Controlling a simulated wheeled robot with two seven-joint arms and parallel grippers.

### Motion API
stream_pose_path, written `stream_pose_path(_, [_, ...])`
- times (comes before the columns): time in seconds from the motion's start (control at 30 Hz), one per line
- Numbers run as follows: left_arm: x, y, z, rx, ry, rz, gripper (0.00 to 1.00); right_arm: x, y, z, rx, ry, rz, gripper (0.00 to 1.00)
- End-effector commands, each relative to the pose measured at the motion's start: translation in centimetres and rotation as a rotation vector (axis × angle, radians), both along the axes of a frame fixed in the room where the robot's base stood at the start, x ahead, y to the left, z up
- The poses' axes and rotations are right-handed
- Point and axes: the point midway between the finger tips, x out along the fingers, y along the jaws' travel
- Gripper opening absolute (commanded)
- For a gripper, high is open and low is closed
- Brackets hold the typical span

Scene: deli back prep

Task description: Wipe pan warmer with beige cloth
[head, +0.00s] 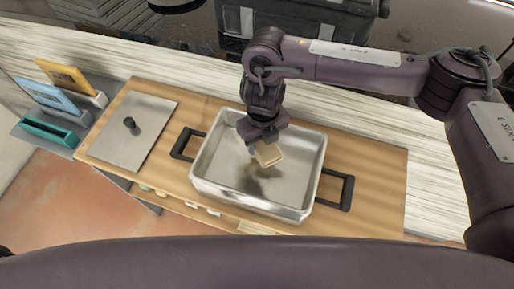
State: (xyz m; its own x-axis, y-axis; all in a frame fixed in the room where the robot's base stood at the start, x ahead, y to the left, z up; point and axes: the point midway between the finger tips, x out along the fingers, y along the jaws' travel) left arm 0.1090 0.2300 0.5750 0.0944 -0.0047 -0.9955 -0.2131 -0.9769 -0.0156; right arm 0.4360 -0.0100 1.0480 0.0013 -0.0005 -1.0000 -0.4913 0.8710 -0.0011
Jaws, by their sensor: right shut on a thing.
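The pan warmer (302,199) is a rectangular steel pan with a black handle at each end, set on the wooden counter. My right gripper (264,142) reaches down into it from above and is shut on the beige cloth (268,155), a small folded pad. The cloth is over the middle of the pan floor; I cannot tell whether it touches the floor. A brownish smear (256,180) shows on the pan floor below the cloth. The gripper's fingers partly hide the cloth. My left gripper is not in view.
A flat steel lid (153,119) with a black knob lies on the counter (381,178) left of the pan. At the far left stand a yellow-orange card (65,76), a blue card (48,96) and a teal holder (49,131). A dark crate (300,28) stands behind. The counter's right end is clear.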

Motion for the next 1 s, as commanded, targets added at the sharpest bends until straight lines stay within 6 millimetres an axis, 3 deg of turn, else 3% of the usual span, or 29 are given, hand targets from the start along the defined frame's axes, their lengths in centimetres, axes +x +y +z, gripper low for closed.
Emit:
stream_pose_path(0.03, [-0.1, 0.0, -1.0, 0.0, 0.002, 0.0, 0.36, -0.4, 0.5, -1.8, 0.001, 0.005, 0.069, 0.31])
stream_pose_path(0.2, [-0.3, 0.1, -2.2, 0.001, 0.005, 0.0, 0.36, -0.8, 1.3, -4.3, 0.0, 0.003, 0.219, 0.31])
stream_pose_path(0.7, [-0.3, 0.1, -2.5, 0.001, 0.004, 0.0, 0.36, -0.7, 1.4, -4.6, -0.002, 0.001, 0.247, 0.31])
stream_pose_path(1.0, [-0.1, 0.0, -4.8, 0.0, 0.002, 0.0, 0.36, -0.8, 1.3, -7.2, -0.001, 0.002, 0.246, 0.31])
